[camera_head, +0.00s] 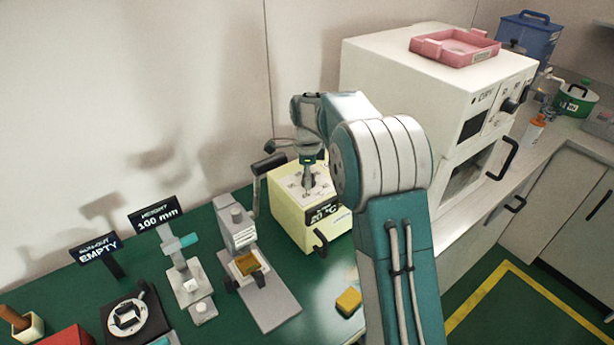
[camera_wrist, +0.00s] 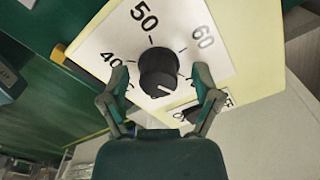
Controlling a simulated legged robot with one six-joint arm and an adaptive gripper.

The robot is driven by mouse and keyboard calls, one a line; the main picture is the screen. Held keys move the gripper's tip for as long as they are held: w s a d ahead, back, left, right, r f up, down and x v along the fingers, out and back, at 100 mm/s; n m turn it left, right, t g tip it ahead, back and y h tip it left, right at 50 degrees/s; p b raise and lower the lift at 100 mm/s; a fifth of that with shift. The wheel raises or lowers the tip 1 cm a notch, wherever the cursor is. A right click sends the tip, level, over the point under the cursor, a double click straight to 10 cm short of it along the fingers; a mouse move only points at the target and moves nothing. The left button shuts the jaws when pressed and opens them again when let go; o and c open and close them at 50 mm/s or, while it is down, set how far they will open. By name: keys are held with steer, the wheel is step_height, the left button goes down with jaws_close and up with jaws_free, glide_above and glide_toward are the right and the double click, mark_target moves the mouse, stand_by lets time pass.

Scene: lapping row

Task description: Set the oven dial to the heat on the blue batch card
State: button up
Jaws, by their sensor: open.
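A cream box (camera_head: 293,228) on the green bench has a white scale plate on top and a dark display that appears to read 20 °C. In the wrist view its black dial (camera_wrist: 158,72) is surrounded by marks including 40, 50 and 60. A short white line shows on the knob's lower part, away from the 50. A label at lower right is partly hidden by a finger. My gripper (camera_wrist: 161,78) is open over the plate, one finger on each side of the knob; contact cannot be told. I cannot make out a blue batch card in either view.
A large white oven-like cabinet (camera_head: 400,75) stands to the right, with a pink tray (camera_head: 455,47) on top. A grey clamp fixture (camera_head: 262,285) and signs reading 100 mm (camera_head: 157,216) and EMPTY (camera_head: 97,252) stand to the left. A yellow block (camera_head: 348,301) lies in front.

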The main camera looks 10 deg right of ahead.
step_height(320, 180, up, 12)
stand_by(0.6)
steer(key=s+r+n+t, duration=0.1)
steer(key=s+r+n, duration=0.35)
steer(key=s, duration=0.35)
steer(key=s+r+n+t, duration=0.25)
steer(key=s+n, duration=0.25)
steer(key=s, duration=0.3)
steer(key=s+f+n+t, duration=0.1)
steer(key=s+f+n, duration=0.2)
steer(key=s, duration=0.6)
steer(key=s+f+n+t, duration=0.1)
steer(key=s+f+n, duration=0.2)
steer(key=s+n, duration=0.4)
steer(key=s, duration=0.3)
steer(key=shift+d+n, duration=0.15)
steer(key=shift+n, duration=0.2)
steer(key=shift+s, duration=0.1)
stand_by(0.8)
